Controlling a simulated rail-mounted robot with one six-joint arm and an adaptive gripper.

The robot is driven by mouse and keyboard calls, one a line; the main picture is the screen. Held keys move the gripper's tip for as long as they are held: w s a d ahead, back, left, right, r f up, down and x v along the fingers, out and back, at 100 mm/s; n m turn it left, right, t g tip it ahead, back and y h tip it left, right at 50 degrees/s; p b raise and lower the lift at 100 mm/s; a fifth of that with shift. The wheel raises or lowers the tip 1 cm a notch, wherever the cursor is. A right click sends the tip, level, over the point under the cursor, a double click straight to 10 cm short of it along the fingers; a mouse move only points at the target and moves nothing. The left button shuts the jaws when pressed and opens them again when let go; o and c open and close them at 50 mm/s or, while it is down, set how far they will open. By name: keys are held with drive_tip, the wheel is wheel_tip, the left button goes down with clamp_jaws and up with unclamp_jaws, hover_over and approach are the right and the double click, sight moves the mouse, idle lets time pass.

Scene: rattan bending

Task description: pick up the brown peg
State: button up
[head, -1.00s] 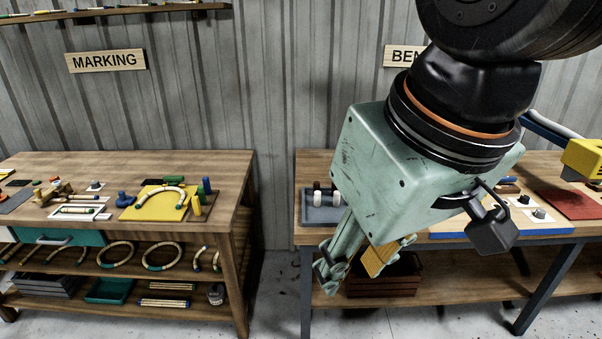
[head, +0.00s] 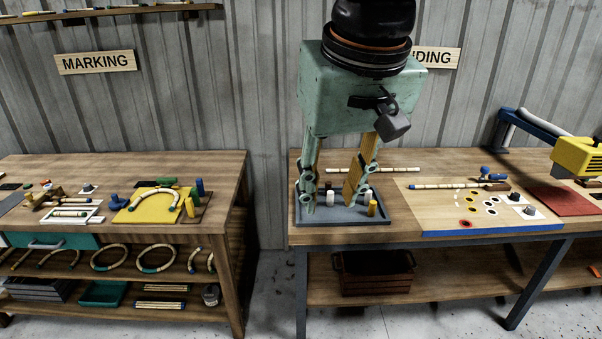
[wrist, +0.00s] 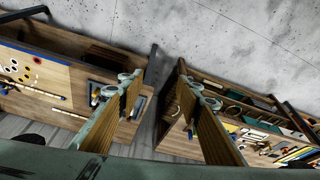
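My gripper (head: 332,198) points down over the grey peg tray (head: 340,222) on the bending bench, fingers spread apart. In the wrist view, my gripper (wrist: 155,88) also shows open, with nothing between its fingers. The tray holds a yellow peg (head: 372,208) at the right front, and small white and black pegs stand between and beside the fingers. I cannot make out a brown peg; the fingers hide part of the tray. In the wrist view the tray is mostly hidden behind the left finger.
A bending board (head: 440,208) with a blue front edge lies right of the tray. A rattan pole (head: 385,169) lies behind the tray. A brown crate (head: 375,273) stands on the shelf below. The marking bench (head: 110,215) is at left, across a gap.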

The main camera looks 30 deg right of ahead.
drive_tip(key=w+d+f+m+h+p, duration=0.1)
drive_tip(key=w+d+m, duration=0.1)
drive_tip(key=w+d, duration=0.7)
drive_tip(key=w+d+f+m+p, duration=0.15)
drive_tip(key=w+d, duration=0.35)
drive_tip(key=w, duration=0.7)
drive_tip(key=w+d+f+m+h, duration=0.1)
drive_tip(key=w+d+f+m, duration=0.15)
drive_tip(key=w+d, duration=0.65)
drive_tip(key=w+d+f+m+g+h+p, duration=0.1)
drive_tip(key=w+d+f+m, duration=0.4)
drive_tip(key=w+d+f, duration=1.3)
drive_tip(key=d+f+g+p, duration=0.1)
drive_tip(key=d+f, duration=0.2)
drive_tip(key=d, duration=0.1)
drive_tip(key=shift+w+d+f, duration=0.3)
drive_tip(key=shift+w+f, duration=0.05)
drive_tip(key=shift+f, duration=0.15)
hover_over(364, 188)
wheel_tip(364, 188, down, 8)
drive_tip(key=shift+w+a, duration=0.2)
drive_tip(key=shift+a, duration=0.25)
drive_tip(key=shift+p+x, duration=0.35)
drive_tip(key=shift+x, duration=2.1)
